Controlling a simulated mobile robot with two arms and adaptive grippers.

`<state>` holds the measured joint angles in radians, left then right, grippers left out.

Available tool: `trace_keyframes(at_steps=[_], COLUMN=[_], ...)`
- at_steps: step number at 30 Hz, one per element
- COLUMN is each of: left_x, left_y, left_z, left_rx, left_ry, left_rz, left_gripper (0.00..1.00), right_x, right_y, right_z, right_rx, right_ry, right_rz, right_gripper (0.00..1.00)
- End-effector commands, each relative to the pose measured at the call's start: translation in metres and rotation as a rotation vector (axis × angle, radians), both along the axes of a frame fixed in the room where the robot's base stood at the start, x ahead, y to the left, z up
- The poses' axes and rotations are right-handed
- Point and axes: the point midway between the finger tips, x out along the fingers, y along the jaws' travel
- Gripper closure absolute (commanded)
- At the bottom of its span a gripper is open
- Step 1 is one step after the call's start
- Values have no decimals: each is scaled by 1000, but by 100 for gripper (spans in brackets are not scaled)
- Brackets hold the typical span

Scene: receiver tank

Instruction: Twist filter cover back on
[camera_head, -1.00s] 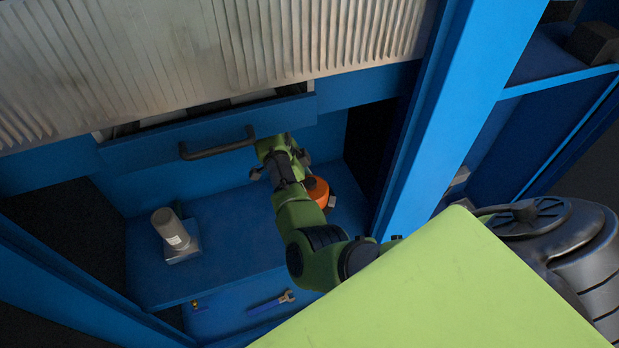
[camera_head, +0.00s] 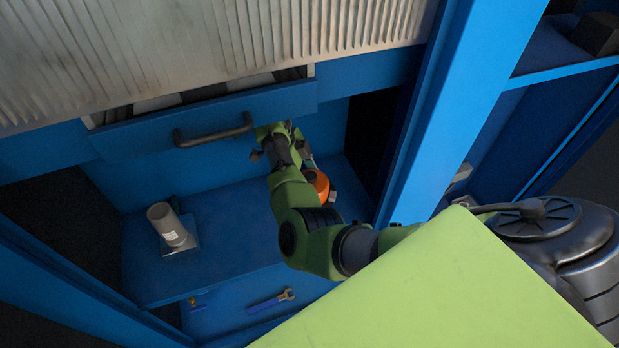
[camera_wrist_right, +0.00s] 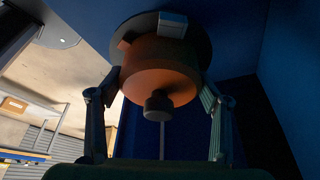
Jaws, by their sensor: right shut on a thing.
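The orange round filter cover (camera_head: 318,186) shows beside my right arm in the head view, partly hidden by it. In the right wrist view the orange cover (camera_wrist_right: 160,78) sits against a dark round flange (camera_wrist_right: 190,45) with grey blocks at its edge. A dark knob sticks out of the cover's near face. My right gripper (camera_wrist_right: 160,90) is shut on the cover, with one finger on each side. Whether the cover is fully seated against the flange cannot be told. My left gripper is not in view.
A blue drawer front with a dark handle (camera_head: 213,131) hangs just above my right wrist. A grey cylinder (camera_head: 168,226) stands on the blue shelf at left. A wrench (camera_head: 271,302) lies lower down. A blue post (camera_head: 455,110) rises at right.

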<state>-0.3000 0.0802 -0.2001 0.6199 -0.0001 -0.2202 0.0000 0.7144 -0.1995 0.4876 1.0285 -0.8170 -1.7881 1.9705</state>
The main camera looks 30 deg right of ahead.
Motion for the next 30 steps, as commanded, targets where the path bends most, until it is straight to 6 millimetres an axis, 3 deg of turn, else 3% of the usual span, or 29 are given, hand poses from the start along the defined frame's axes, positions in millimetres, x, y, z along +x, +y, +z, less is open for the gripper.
trace_keyframes(at_steps=[16,30], left_x=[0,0], left_y=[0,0], left_z=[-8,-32], left_rx=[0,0], left_ry=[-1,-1], left_rz=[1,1], left_gripper=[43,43], right_x=[0,1], right_y=[0,-1], right_z=[-1,-2], right_rx=[0,1], right_ry=[-1,-1], right_rz=[-71,-315], right_gripper=[53,53])
